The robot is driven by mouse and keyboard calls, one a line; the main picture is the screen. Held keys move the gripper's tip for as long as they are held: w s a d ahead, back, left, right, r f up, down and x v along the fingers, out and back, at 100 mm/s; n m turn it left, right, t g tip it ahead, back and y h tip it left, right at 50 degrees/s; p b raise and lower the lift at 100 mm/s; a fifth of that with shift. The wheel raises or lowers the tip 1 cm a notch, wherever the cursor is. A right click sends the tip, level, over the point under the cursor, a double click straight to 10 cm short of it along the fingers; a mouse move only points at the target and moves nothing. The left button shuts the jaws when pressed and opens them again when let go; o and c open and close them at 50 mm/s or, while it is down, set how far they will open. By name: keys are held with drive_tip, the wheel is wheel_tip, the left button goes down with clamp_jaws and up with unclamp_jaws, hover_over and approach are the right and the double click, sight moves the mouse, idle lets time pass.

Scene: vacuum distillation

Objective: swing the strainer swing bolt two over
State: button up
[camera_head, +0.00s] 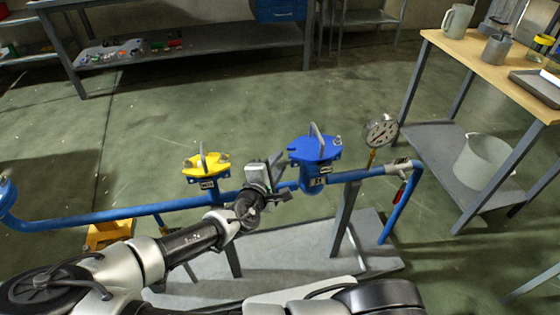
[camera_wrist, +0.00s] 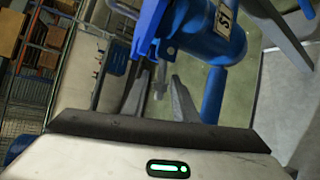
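The strainer (camera_head: 314,172) is a blue body with a blue lid and an upright grey handle on the pipe line. A small grey swing-bolt end (camera_head: 338,141) shows at the lid's right side. My gripper (camera_head: 282,178) is just left of the strainer, partly hidden by my wrist. In the wrist view, the labelled blue strainer (camera_wrist: 208,45) fills the upper middle. My gripper's two fingers (camera_wrist: 157,88) stand apart there, beside and below a blue lug. A thin grey piece shows between or behind the fingers; I cannot tell whether it is a swing bolt or is touched.
A yellow-lidded vessel (camera_head: 205,168) stands left of my gripper on the blue pipe (camera_head: 110,215). A pressure gauge (camera_head: 381,131) and a red-tagged valve stand right of the strainer. A wooden-topped table (camera_head: 470,50) is at the right. The floor behind the pipe is clear.

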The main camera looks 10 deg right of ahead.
clamp_jaws()
drive_tip(key=shift+d+r+p, duration=0.1)
drive_tip(key=shift+r+p, duration=0.3)
drive_tip(key=shift+p, duration=0.5)
drive_tip(key=r+m+y+p, duration=0.1)
drive_tip(key=p, duration=0.2)
drive_tip(key=shift+m+g+y+p, duration=0.3)
drive_tip(key=shift+g, duration=0.1)
drive_tip(key=shift+d+r+m+y+p, duration=0.2)
drive_tip(key=shift+r+m+y+p, duration=0.25)
drive_tip(key=shift+p, duration=0.75)
drive_tip(key=shift+d+r+m+g+y+p, duration=0.15)
drive_tip(key=shift+m+g+y+p, duration=0.15)
drive_tip(key=shift+m+y+p, duration=0.5)
drive_tip(key=shift+y, duration=0.25)
unclamp_jaws()
